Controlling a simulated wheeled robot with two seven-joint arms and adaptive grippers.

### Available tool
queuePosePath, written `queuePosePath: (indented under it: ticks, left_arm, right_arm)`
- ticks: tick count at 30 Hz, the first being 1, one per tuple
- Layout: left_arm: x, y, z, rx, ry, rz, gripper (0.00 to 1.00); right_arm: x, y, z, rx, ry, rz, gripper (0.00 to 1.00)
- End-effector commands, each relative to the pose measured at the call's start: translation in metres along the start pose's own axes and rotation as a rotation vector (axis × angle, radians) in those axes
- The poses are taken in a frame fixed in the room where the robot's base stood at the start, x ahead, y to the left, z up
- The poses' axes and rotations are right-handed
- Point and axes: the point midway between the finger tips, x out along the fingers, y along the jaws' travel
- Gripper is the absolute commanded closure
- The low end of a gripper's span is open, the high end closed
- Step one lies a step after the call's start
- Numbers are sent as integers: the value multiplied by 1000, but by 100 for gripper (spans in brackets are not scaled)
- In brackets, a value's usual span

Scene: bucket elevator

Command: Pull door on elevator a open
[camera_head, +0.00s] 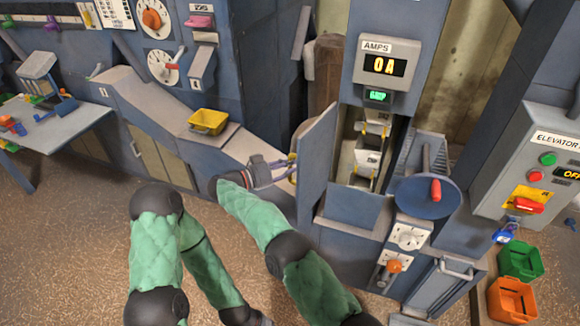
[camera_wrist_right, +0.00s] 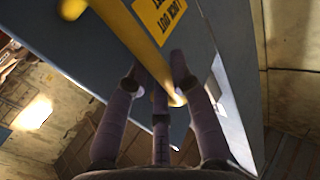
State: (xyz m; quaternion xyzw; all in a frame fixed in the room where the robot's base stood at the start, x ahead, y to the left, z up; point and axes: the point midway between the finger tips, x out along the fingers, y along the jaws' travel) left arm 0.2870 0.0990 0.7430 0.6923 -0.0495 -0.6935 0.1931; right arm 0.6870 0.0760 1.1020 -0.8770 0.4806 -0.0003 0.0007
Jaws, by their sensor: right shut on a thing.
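The elevator with the AMPS display (camera_head: 385,65) stands at the centre right in the head view. Its blue-grey door (camera_head: 316,160) is swung out to the left, and white buckets (camera_head: 368,158) show in the opening. My right gripper (camera_head: 288,168) is on the door's outer face, at its yellow handle. In the right wrist view my right gripper (camera_wrist_right: 170,85) has its fingers around the lower end of the yellow handle (camera_wrist_right: 135,35), close to the door (camera_wrist_right: 105,55).
A bench with a yellow bin (camera_head: 208,121) stands left of the door. A blue wheel with a red knob (camera_head: 428,195) is right of the opening. A control box (camera_head: 545,160) and green (camera_head: 520,261) and orange bins (camera_head: 512,300) are at the right. Floor at lower left is clear.

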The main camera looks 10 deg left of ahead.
Motion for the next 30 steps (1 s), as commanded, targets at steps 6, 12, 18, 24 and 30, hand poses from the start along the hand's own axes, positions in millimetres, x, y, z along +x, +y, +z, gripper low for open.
queuePosePath:
  ticks: [6, 12, 18, 24, 30]
  left_arm:
    - [0, 0, 0, 0, 0, 0, 60]
    - [0, 0, 0, 0, 0, 0, 60]
    - [0, 0, 0, 0, 0, 0, 60]
    - [0, 0, 0, 0, 0, 0, 60]
    - [0, 0, 0, 0, 0, 0, 60]
  right_arm:
    - [0, 0, -1, 0, 1, 8, 100]
    - [0, 0, -1, 0, 1, 7, 100]
    - [0, 0, -1, 0, 1, 7, 52]
    - [0, 0, -2, 2, 1, 6, 52]
    - [-8, -1, -2, 3, 2, 4, 52]
